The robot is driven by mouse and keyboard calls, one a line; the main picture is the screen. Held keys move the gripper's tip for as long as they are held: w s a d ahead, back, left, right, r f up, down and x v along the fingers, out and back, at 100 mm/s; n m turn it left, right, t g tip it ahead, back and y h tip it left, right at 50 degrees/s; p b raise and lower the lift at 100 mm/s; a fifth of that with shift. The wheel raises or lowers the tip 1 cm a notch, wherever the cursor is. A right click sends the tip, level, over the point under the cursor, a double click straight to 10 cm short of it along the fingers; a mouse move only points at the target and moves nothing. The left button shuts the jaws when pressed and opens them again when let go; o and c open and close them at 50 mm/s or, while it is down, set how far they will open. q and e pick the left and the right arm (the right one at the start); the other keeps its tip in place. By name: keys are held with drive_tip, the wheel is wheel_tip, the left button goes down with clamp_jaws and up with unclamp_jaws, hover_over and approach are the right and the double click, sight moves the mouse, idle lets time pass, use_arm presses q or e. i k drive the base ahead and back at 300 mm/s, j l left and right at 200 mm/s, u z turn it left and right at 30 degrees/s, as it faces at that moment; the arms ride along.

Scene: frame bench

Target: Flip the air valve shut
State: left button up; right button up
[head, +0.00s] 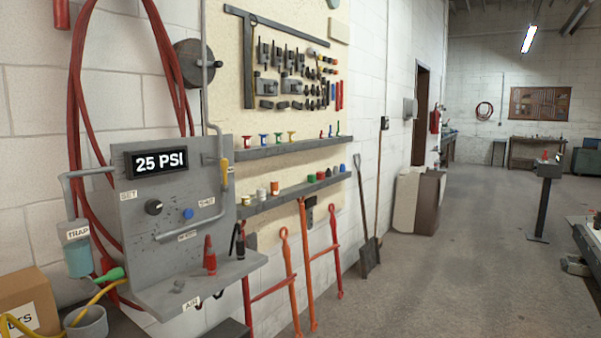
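A grey air panel (139,213) is mounted on the wall at the left, with a display (160,162) reading 25 PSI. A yellow lever (225,172) hangs roughly upright on the pipe at the panel's right side; it looks like the valve handle, but I cannot tell for certain. Neither of my grippers is in view.
A red tool (209,255) and a black tool (237,242) stand on the ledge. A cardboard box (27,298) and a grey bucket (87,323) are at lower left. Red frames (307,262) and a shovel (366,225) lean on the wall. The floor (445,275) in the middle is clear.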

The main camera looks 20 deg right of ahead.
sight(225, 173)
drive_tip(key=z, duration=0.2)
drive_tip(key=i+j, duration=0.6)
drive_tip(key=i, duration=0.2)
drive_tip(key=i+j+z, duration=0.15)
drive_tip(key=i+z, duration=0.1)
drive_tip(key=z, duration=1.1)
